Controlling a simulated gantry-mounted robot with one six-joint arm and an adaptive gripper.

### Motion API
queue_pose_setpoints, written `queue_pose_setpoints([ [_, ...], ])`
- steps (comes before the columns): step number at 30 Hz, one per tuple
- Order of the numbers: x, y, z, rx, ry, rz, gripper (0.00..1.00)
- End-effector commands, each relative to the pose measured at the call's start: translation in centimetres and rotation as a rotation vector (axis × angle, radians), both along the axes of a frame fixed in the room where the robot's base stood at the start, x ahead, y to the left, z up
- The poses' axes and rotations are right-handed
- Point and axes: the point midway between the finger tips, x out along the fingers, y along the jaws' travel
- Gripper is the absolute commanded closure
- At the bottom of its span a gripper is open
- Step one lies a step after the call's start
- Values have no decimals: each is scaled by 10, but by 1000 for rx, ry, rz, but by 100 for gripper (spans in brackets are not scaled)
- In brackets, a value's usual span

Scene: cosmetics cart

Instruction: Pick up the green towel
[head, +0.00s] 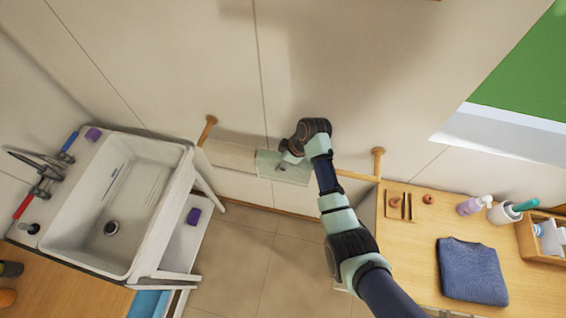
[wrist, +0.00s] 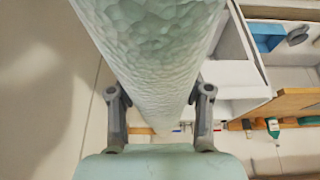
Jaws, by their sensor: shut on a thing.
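The pale green towel (head: 291,174) hangs over the wooden rail (head: 356,176) on the wall, in the middle of the head view. In the wrist view the textured towel (wrist: 155,50) fills the space between the two grey fingers. My gripper (head: 282,165) is at the towel's top edge, with a finger on each side, shut on it. In the wrist view my gripper (wrist: 160,95) has the towel between its fingers.
A white towel (head: 229,155) hangs left of the green one. Rail ends are wooden knobs (head: 378,153). A sink (head: 122,210) stands left. A wooden counter (head: 408,262) at right holds a folded blue towel (head: 471,270) and several bottles. Floor between is clear.

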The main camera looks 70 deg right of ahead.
Motion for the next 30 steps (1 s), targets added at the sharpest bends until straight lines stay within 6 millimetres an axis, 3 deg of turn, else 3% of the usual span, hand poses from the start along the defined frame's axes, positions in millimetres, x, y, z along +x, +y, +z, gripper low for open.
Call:
queue_pose_setpoints([
  [5,1,-1,31,-6,-4,1,91],
  [21,1,-1,161,-3,-2,0,91],
  [25,0,0,184,-1,-1,1,91],
  [30,0,0,195,-1,-1,0,91],
])
